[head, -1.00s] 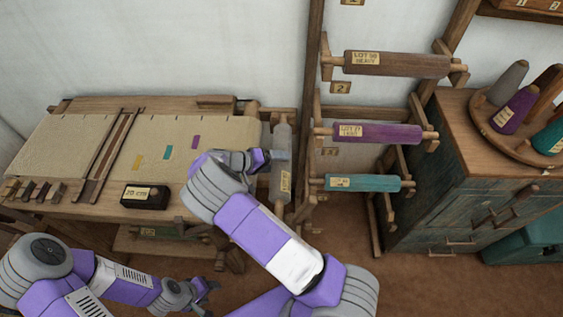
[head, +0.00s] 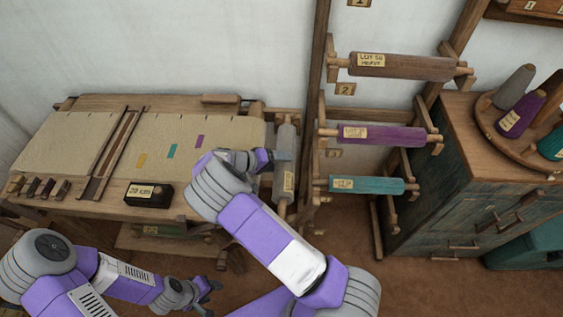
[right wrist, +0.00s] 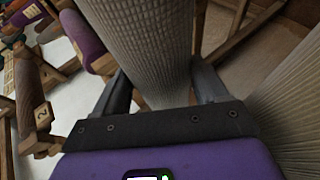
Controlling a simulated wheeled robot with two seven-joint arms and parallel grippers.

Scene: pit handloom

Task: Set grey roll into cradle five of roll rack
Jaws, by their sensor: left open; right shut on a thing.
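The grey roll (head: 286,160) stands steeply in the head view, between the loom's right end and the roll rack. A pale label is near its lower end. My right gripper (head: 268,160) is shut around it, and its woven surface (right wrist: 145,45) fills the space between the fingers (right wrist: 162,88) in the right wrist view. The roll rack (head: 320,70) holds a brown roll (head: 410,66), a purple roll (head: 390,134) and a teal roll (head: 375,185). Cradle five cannot be made out. My left gripper (head: 206,293) is open and empty, low before the loom.
The loom (head: 225,100) with cream cloth is at left, with a black labelled block (head: 149,196) on its front edge. A drawer cabinet (head: 460,180) is right of the rack, bearing a round tray of cones (head: 515,110). Floor is clear between rack and cabinet front.

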